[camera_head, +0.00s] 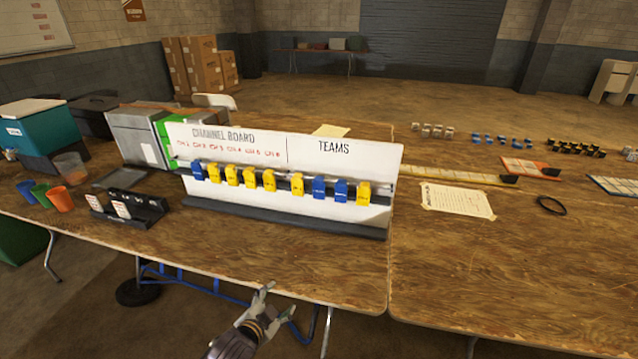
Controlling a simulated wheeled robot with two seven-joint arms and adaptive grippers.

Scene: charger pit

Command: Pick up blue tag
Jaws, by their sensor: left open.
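The white channel board (225,155) stands upright on the wooden table and carries a rail of hanging tags. A blue tag (197,172) hangs at the left end of the rail. Two more blue tags, one (318,188) and another (341,191), hang side by side under the TEAMS heading. Several yellow tags (249,178) hang among them. My left gripper (279,300) is open and empty at the table's front edge, in front of the board and apart from it. My right gripper is not in view.
A black holder (128,209) and coloured cups (60,199) stand left of the board. A paper sheet (457,201) and a black ring (551,206) lie to the right. Small blue pieces (502,140) lie farther back. The tabletop in front of the board is clear.

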